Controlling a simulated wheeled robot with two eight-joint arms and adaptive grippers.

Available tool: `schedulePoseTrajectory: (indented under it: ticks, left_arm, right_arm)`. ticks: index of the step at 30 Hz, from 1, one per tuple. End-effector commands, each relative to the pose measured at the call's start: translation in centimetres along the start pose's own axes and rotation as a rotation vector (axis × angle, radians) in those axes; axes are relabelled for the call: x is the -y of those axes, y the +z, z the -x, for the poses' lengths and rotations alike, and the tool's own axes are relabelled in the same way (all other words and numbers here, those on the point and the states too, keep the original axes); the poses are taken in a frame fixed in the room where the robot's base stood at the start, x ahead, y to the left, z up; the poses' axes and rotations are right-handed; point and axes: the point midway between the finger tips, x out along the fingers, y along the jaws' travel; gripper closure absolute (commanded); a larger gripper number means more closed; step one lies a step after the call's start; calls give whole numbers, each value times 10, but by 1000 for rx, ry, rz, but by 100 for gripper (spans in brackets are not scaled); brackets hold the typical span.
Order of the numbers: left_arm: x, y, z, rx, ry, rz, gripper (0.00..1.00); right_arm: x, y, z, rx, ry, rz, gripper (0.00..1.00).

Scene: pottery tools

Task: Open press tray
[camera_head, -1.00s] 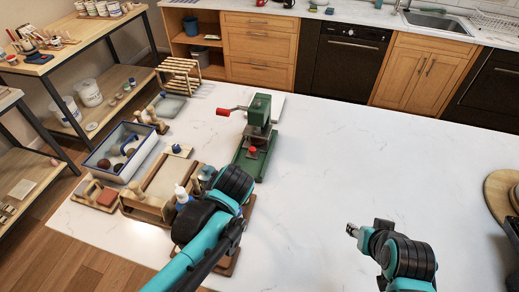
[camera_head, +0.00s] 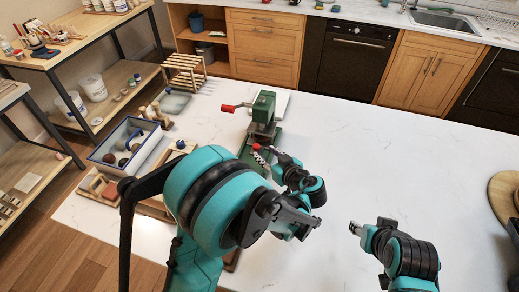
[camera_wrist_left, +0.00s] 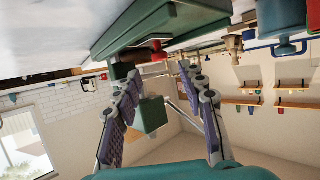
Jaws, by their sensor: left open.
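The green press (camera_head: 263,108) stands upright on the white table, with a red-ended lever (camera_head: 228,108) pointing left. Its green base (camera_head: 247,153) extends toward me and carries a red knob (camera_head: 256,147). My left gripper (camera_head: 265,155) is open at the front of the base, close to the knob. In the left wrist view, its spread fingers (camera_wrist_left: 157,73) point at the green base (camera_wrist_left: 150,28), with the red knob (camera_wrist_left: 158,54) just beyond the tips. I cannot tell whether they touch it. My right gripper (camera_head: 354,228) is away to the right; its jaws are too small to judge.
A blue-rimmed tray (camera_head: 104,157) with tools stands on the left of the table. A slatted wooden rack (camera_head: 184,74) stands at the back left. My left arm hides part of the wooden boards in front.

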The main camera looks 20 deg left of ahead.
Motion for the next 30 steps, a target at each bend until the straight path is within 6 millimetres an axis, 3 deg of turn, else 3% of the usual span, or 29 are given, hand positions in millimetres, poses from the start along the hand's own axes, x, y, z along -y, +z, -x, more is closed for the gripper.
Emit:
schedulePoseTrajectory:
  ticks: [3, 9, 20, 21, 25, 26, 30]
  left_arm:
    - [1, 2, -23, 1, -4, 1, 59]
    - [1, 2, -49, 2, -2, -1, 59]
    - [0, 0, -58, 2, 0, -2, 59]
    - [0, 0, -58, 2, 0, -2, 62]
    - [0, 0, -58, 2, 0, -2, 96]
    - [0, 0, -58, 2, 0, -2, 100]
    - [0, 0, -57, 2, 0, -2, 100]
  right_arm:
    - [0, 4, -6, 0, 0, 0, 57]
    - [0, 7, -10, 0, 0, 0, 57]
    - [0, 8, -11, 0, 0, 0, 57]
    - [0, 8, -11, 0, 0, 0, 57]
    - [0, 8, -11, 0, 0, 0, 57]
    - [0, 8, -11, 0, 0, 0, 57]
    - [0, 8, -11, 0, 0, 0, 57]
